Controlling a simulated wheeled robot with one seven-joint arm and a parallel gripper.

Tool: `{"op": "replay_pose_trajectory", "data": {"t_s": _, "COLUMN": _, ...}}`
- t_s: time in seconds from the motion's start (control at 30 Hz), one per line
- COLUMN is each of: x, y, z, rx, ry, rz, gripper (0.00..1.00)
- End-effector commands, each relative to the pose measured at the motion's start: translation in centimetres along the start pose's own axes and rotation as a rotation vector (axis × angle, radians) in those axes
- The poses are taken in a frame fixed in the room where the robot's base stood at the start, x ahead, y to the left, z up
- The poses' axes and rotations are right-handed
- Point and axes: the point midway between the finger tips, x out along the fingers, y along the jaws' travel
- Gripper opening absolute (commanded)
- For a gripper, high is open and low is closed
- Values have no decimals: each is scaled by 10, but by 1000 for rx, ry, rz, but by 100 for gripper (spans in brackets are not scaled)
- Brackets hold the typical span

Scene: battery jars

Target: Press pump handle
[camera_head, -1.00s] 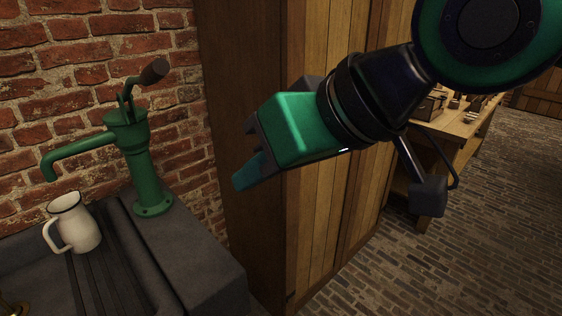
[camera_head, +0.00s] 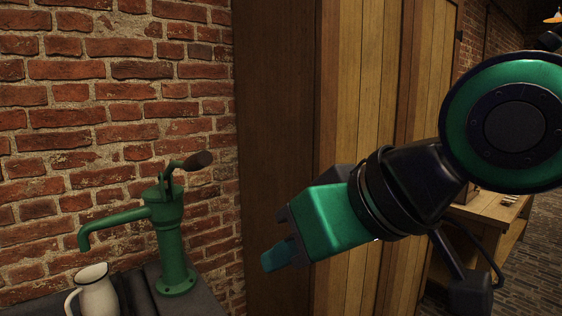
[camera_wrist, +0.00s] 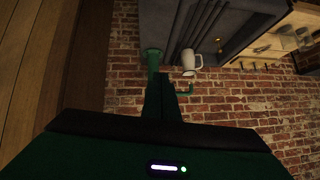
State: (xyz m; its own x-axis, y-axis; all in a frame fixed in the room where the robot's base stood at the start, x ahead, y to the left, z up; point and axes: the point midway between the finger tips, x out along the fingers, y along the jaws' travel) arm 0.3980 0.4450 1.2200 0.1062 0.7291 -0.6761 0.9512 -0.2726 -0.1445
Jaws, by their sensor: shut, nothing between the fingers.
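The green hand pump (camera_head: 172,240) stands on the dark stone sink surround against the brick wall, its spout pointing left. Its pump handle (camera_head: 198,160) is raised, with a dark grip tilted up to the right. My gripper (camera_head: 270,262) is to the right of the pump, shut and empty, apart from the handle. In the wrist view my gripper's fingers (camera_wrist: 161,100) cover part of the pump; its green base (camera_wrist: 153,58) and spout (camera_wrist: 187,90) show around them. The handle is hidden there.
A white jug (camera_head: 95,292) stands left of the pump; it also shows in the wrist view (camera_wrist: 190,62). A tall wooden cabinet (camera_head: 362,100) rises behind my gripper. A wooden workbench (camera_head: 490,212) stands at the right. The brick wall (camera_head: 100,120) is close behind the pump.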

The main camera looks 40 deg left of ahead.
Motion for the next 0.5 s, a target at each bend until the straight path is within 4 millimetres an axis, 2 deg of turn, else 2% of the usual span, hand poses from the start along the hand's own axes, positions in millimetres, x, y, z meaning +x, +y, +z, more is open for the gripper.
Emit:
{"op": "replay_pose_trajectory", "data": {"t_s": 0.17, "x": -16, "y": -14, "z": -64, "rx": -122, "ry": 52, "rz": 62, "gripper": 0}}
{"op": "replay_pose_trajectory", "data": {"t_s": 0.3, "x": -39, "y": -32, "z": -121, "rx": -208, "ry": 97, "rz": 115, "gripper": 0}}
{"op": "replay_pose_trajectory", "data": {"t_s": 0.4, "x": -57, "y": -47, "z": -152, "rx": -248, "ry": 124, "rz": 140, "gripper": 0}}
{"op": "replay_pose_trajectory", "data": {"t_s": 0.5, "x": -73, "y": -61, "z": -175, "rx": -271, "ry": 142, "rz": 153, "gripper": 0}}
